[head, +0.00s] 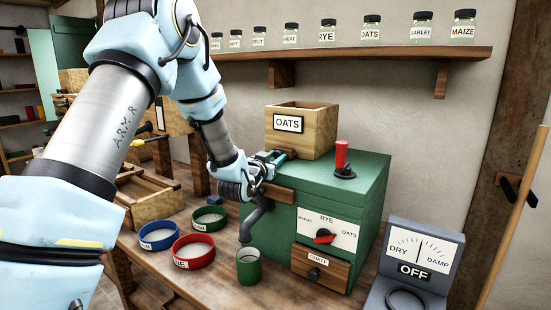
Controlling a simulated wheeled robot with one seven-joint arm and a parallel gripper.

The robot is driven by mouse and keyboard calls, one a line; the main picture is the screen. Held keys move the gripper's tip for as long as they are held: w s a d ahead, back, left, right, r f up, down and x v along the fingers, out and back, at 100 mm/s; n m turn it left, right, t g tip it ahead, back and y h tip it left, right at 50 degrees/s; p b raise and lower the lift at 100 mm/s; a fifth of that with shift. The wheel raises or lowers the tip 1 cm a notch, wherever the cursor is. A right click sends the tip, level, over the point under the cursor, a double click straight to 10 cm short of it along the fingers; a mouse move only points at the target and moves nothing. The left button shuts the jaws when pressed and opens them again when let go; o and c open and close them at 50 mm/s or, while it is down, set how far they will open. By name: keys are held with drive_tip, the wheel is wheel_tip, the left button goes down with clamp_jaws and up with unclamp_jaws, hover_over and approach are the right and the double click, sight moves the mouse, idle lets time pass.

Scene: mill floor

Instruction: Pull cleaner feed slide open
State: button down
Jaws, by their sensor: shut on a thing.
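The cleaner is a green box (362,185) on the wooden bench, with a wooden hopper labelled OATS (318,125) on top. My gripper (277,157) is at the lower left of the hopper, just above the green box. It is shut on the cleaner feed slide at the hopper's base. The jaws and wrist hide most of the slide, so I cannot tell how far out it is.
A red-handled lever (341,158), a red selector knob (323,237) and a CHAFF drawer (320,267) are on the cleaner. A green cup (249,267) stands below the spout. A DRY/DAMP meter (421,251) stands right.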

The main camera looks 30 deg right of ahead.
idle(0.4)
drive_tip(key=shift+s+a+f+b, duration=0.1)
drive_tip(key=shift+a+b, duration=0.1)
drive_tip(key=shift+b, duration=0.1)
drive_tip(key=b+v, duration=0.2)
drive_tip(key=v, duration=0.1)
drive_tip(key=b+v, duration=0.1)
drive_tip(key=b, duration=0.1)
drive_tip(key=shift+a, duration=0.6)
drive_tip(key=c, duration=0.5)
unclamp_jaws()
drive_tip(key=shift+c, duration=0.2)
drive_tip(key=shift+s+a+b, duration=0.3)
drive_tip(key=shift+a, duration=0.15)
drive_tip(key=b+v, duration=0.3)
drive_tip(key=v, duration=0.6)
drive_tip(key=shift+s+a, duration=0.25)
drive_tip(key=shift+a, duration=0.05)
